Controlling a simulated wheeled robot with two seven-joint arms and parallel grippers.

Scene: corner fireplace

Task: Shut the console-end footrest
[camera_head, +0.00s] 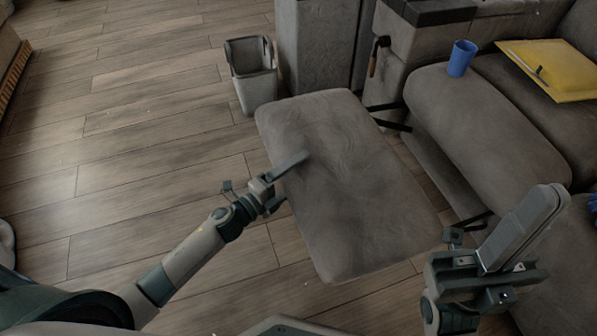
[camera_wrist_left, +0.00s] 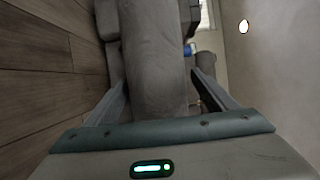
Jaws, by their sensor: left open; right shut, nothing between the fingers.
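The extended footrest (camera_head: 355,185) is a grey padded panel standing out from the sofa, joined by dark metal links (camera_head: 390,115). My left gripper (camera_head: 293,170) is at its left edge, with one finger over the cushion's top; the other finger is mostly hidden. In the left wrist view the open fingers (camera_wrist_left: 158,80) lie either side of the grey padding (camera_wrist_left: 152,50). I cannot tell whether they touch it. My right gripper (camera_head: 540,205) is shut and empty, in front of the sofa at the lower right.
A grey bin (camera_head: 252,88) stands near the footrest's far left corner. A hammer-like tool (camera_head: 375,57) hangs by the sofa. The wooden floor (camera_head: 140,110) at left is clear.

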